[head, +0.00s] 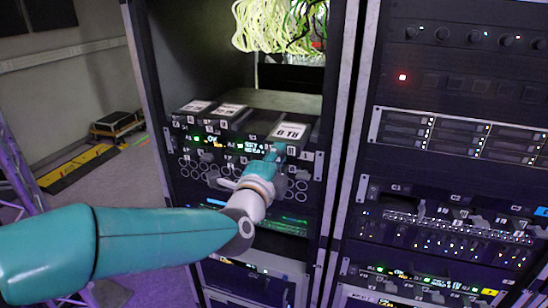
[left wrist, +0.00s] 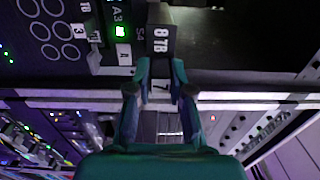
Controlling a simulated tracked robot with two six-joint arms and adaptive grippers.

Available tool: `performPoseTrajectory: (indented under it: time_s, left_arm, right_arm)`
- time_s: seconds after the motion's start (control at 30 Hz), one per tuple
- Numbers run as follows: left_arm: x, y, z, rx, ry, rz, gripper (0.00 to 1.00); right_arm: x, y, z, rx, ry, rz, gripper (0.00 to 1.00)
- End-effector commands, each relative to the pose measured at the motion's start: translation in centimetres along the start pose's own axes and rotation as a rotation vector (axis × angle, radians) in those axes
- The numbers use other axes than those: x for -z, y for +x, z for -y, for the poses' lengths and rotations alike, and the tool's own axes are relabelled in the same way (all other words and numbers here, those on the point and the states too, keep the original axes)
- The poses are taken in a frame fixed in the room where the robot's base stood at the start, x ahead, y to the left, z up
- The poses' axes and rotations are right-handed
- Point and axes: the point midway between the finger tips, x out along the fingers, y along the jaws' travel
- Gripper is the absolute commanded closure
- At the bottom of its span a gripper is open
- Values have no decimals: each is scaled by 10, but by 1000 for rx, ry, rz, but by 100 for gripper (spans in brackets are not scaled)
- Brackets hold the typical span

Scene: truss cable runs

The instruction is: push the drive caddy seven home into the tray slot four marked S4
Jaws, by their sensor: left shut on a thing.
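Drive caddy seven (left wrist: 160,16) is a dark block with white labels reading 8TB and 7. In the left wrist view my left gripper (left wrist: 160,88) is shut on its front end, one teal finger on each side. The S4 mark (left wrist: 138,32) shows on the tray face beside the caddy. In the head view the caddy's 8 TB label (head: 291,131) faces up at the right part of the tray (head: 190,145), and my left gripper (head: 275,155) is at its front. The slot's inside is hidden, so its depth cannot be told. My right gripper is not in view.
Two other labelled caddies (head: 229,110) sit in the tray to the left. Yellow-green cables (head: 280,25) hang above. The rack post (head: 345,130) stands close on the right, with a second rack of lit units (head: 455,135) beyond. Open floor lies at left.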

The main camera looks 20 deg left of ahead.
Motion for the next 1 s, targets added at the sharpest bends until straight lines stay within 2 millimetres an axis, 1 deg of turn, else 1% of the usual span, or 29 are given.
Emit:
performPoseTrajectory:
  time_s: [0.5, 1.0]
  left_arm:
    - [0, 15, 1, 4, 0, 1, 100]
    - [0, 16, 1, 4, 0, 1, 100]
  right_arm:
    - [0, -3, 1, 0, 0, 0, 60]
    - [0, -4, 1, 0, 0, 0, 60]
